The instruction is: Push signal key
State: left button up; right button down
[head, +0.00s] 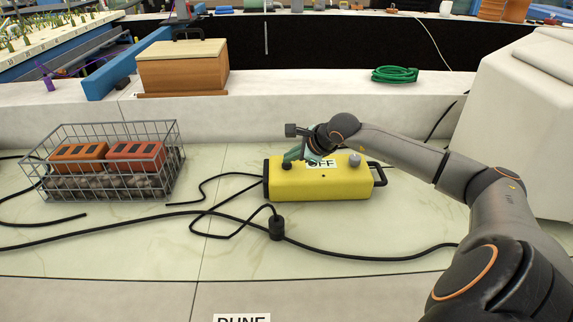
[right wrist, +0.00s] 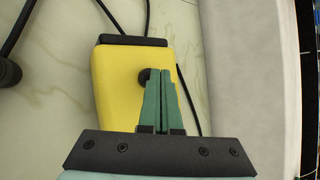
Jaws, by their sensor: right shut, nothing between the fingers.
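The signal key appears to be the yellow box (head: 325,187) with a black end and an "OFF" label, lying on the pale tiled surface. A dark round knob (head: 286,165) sits near its left end, and a grey knob (head: 355,159) near its right end. My right gripper (head: 291,157) is over the left end of the box, its green fingers shut and empty. In the right wrist view the fingertips (right wrist: 158,71) overlap the edge of the dark knob (right wrist: 144,76); I cannot tell whether they touch it. My left gripper is not in view.
A wire basket (head: 112,160) with orange blocks stands at left. Black cables (head: 120,217) run across the surface, one with a dark plug-like piece (head: 276,228). A wooden box (head: 183,68) and green coil (head: 395,74) sit on the back ledge. A white block (head: 525,120) stands right.

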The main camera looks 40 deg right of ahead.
aim_at(291, 166)
jog(key=shift+f, duration=0.25)
jog(key=shift+r, duration=0.95)
jog(key=shift+r, duration=0.1)
jog(key=shift+r+p, duration=1.8)
jog(key=shift+r, duration=1.15)
